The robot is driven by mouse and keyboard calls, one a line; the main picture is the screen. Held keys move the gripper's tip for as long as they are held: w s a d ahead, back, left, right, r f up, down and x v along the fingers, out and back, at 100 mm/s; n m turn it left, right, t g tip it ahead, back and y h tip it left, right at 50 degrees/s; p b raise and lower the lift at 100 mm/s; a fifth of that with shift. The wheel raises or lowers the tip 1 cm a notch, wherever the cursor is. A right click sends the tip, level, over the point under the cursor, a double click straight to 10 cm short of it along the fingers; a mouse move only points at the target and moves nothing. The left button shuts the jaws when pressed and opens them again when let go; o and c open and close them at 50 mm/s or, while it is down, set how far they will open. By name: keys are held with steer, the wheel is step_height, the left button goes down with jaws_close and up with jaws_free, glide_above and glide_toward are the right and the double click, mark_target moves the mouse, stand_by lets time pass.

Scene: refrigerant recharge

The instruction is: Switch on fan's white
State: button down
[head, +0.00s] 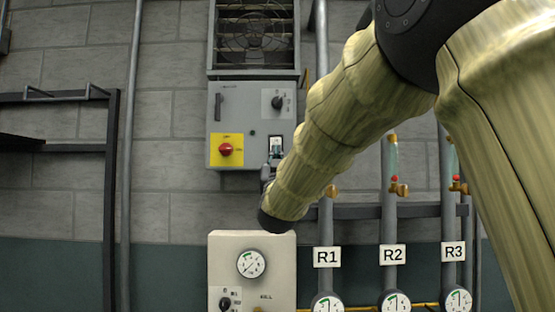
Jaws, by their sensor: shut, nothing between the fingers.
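The fan (245,28) sits behind a louvred grille at the top of the wall. Below it hangs a grey control box (232,112) with a red knob (225,149) on a yellow plate, a black rotary knob (278,102) and a dark handle at its left. A small switch with a white plate (277,142) is at the box's lower right. My gripper (273,160) is shut and empty, just below or in front of this switch. My arm's wrist hides part of the area below. I cannot tell whether the gripper touches the switch, or the switch's position.
A cream panel (222,254) with a gauge (251,264) and a knob stands below my wrist. A dark metal frame (112,190) stands at the left.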

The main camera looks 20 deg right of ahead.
mark_target(276, 143)
steer(key=shift+w+d+r+p, duration=0.4)
steer(key=shift+w+p, duration=0.15)
steer(key=shift+w, duration=0.7)
steer(key=shift+w+d+r+p, duration=0.4)
steer(key=shift+w+p, duration=0.15)
steer(key=shift+w, duration=0.7)
steer(key=shift+w+d+r+p, duration=0.35)
steer(key=shift+w+p, duration=0.2)
steer(key=shift+w, duration=0.7)
steer(key=shift+a, duration=0.1)
